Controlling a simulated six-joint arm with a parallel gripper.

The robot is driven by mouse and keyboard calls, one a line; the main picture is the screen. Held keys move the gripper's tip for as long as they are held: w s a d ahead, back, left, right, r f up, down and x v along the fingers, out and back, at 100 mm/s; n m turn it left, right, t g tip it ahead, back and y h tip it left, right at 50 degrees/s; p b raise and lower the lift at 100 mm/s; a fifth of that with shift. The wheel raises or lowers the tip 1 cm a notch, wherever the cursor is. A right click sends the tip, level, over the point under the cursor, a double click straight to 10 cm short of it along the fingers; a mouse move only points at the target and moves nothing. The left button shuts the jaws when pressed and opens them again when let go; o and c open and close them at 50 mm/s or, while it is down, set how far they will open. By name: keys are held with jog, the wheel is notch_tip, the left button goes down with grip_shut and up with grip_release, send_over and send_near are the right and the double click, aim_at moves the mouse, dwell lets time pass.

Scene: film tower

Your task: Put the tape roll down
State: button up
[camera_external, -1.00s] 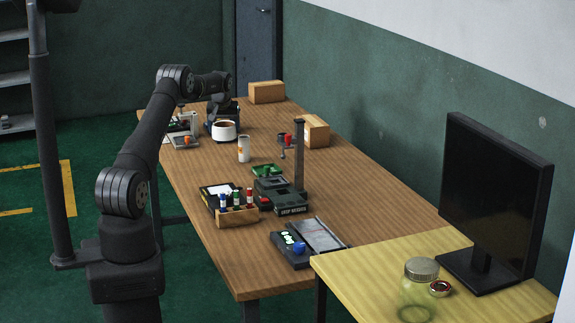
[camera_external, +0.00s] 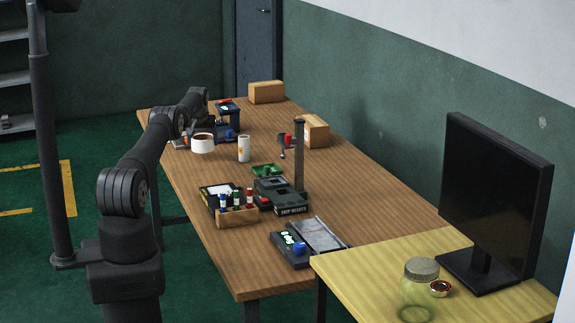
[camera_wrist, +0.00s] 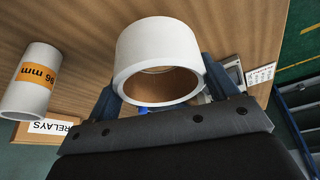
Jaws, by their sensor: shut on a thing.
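The tape roll is a wide white ring with a brown inside. In the wrist view the tape roll (camera_wrist: 160,45) sits between the two fingers of my gripper (camera_wrist: 162,88), which is shut on it. In the outside view the tape roll (camera_external: 203,146) is over the left far part of the brown table (camera_external: 330,190), left of a white tube. My arm hides much of the gripper there. I cannot tell whether the roll's underside touches the table.
The white tube with an orange label (camera_external: 244,150) stands close to the roll; it also shows in the wrist view (camera_wrist: 35,90). A dark blue device (camera_external: 229,118) stands behind. A post (camera_external: 299,150) rises mid-table. Bare wood lies right of the tube.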

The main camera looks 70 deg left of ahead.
jog(key=shift+f, duration=1.9)
jog(key=shift+f, duration=0.2)
jog(key=o, duration=1)
jog(key=shift+v, duration=1.05)
jog(key=v, duration=1)
jog(key=shift+r, duration=0.15)
jog(key=shift+w, duration=0.1)
